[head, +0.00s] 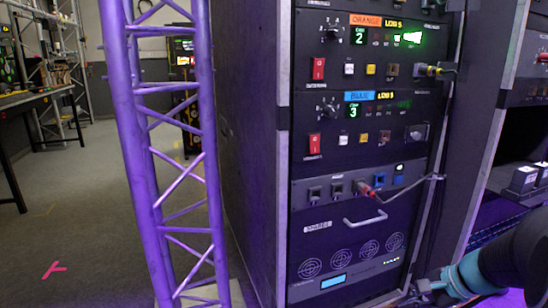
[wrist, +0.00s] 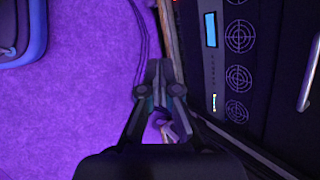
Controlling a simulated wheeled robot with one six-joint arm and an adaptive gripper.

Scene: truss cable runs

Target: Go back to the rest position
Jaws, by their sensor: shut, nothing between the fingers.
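My gripper (wrist: 158,68) shows in the wrist view with its two fingers together and nothing between them. It points along the purple-lit floor (wrist: 95,105), beside the lower front of the rack (wrist: 275,60). In the head view my arm reaches in from the lower right, low in front of the rack (head: 365,225). The gripper's fingertips cannot be made out clearly there.
A purple truss tower (head: 170,150) stands left of the rack. Cables with plugs hang on the rack's front, one red plug (head: 366,189) among them. A table (head: 35,97) stands at the far left. Dark cables (wrist: 143,35) lie on the floor by the rack.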

